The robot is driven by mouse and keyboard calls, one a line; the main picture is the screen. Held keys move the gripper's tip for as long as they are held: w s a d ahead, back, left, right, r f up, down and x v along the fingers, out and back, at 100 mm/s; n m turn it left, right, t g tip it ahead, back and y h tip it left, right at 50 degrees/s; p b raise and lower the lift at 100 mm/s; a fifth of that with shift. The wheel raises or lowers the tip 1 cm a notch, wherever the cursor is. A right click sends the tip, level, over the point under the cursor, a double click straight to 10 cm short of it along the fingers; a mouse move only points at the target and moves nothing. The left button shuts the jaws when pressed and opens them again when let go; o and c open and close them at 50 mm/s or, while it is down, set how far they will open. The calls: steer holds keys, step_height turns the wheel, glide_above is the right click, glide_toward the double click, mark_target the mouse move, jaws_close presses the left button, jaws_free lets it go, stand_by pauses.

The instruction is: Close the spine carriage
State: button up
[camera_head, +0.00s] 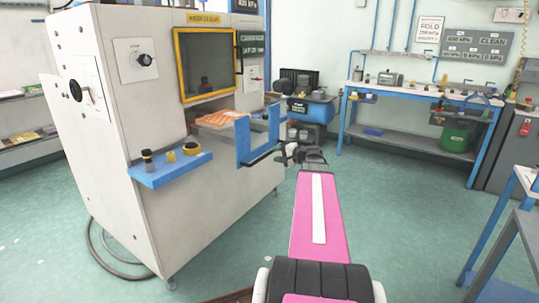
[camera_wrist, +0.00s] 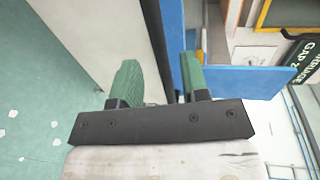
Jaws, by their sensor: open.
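The spine carriage appears to be the blue U-shaped bracket (camera_head: 258,152) with an orange slatted piece (camera_head: 220,118) behind it, standing out from the front of the white machine (camera_head: 110,100). My gripper (camera_head: 302,152) is just right of the bracket's right upright, at about the height of its lower bar. In the wrist view my gripper (camera_wrist: 160,82) is open, with two green fingers apart and nothing visibly held. Blue plates (camera_wrist: 240,78) show ahead of and behind the right finger. I cannot tell whether they touch it.
A blue shelf (camera_head: 170,170) with knobs juts from the machine at left. A yellow-framed window (camera_head: 207,63) is above the carriage. A blue workbench (camera_head: 420,92) stands at the back right, and a grey table (camera_head: 510,235) at the right edge. The green floor (camera_head: 400,200) between is clear.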

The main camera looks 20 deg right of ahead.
mark_target(271, 153)
steer(key=shift+x, duration=2.25)
jaws_close()
